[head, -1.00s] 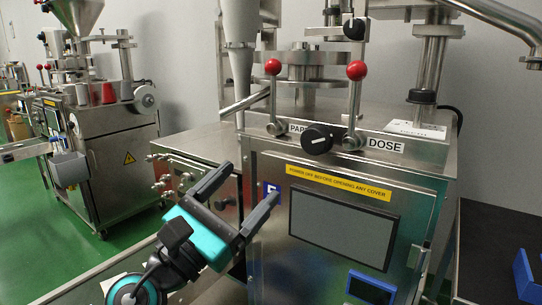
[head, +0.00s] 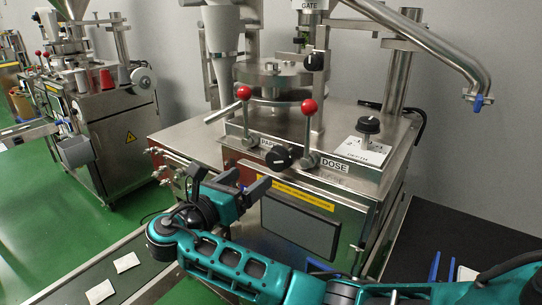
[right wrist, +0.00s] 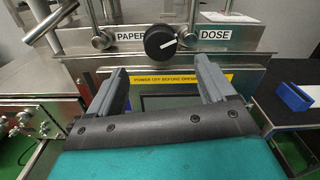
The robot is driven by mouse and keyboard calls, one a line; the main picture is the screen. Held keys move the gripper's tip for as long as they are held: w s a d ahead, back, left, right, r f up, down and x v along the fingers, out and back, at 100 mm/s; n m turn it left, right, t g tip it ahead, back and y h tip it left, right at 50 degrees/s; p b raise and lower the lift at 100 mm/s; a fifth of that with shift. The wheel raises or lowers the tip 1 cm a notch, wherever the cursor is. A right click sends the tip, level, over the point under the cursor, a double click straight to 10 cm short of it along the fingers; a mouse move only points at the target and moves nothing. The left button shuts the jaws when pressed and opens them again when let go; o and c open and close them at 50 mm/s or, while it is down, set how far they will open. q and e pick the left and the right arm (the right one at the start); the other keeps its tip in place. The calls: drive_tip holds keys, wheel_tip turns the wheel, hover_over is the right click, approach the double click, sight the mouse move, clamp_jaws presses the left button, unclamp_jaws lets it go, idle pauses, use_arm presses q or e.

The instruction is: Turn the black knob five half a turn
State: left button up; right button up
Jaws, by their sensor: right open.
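The black knob (head: 278,158) sits on the front of the steel machine between the PAPER and DOSE labels. In the right wrist view the knob (right wrist: 160,41) is round, with a white mark pointing to the right and slightly up. My right gripper (head: 242,182) is open and empty, below and left of the knob in the head view. In the right wrist view its two fingers (right wrist: 164,82) are spread apart with the knob beyond and above the gap, not touching it. My left gripper is out of view.
Two red-ball levers (head: 244,93) (head: 309,107) flank the knob. Other black knobs stand on a white plate (head: 368,125) and below the GATE label (head: 314,61). A grey screen (head: 300,226) is below. A blue bin (right wrist: 292,97) is on the dark table at right.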

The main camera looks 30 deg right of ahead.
sight(274, 160)
drive_tip(key=x, duration=0.9)
drive_tip(key=shift+w+d, duration=0.1)
drive_tip(key=shift+d, duration=0.15)
drive_tip(key=shift+w+d, duration=0.2)
drive_tip(key=shift+d, duration=0.3)
drive_tip(key=c, duration=1)
drive_tip(key=shift+o, duration=0.2)
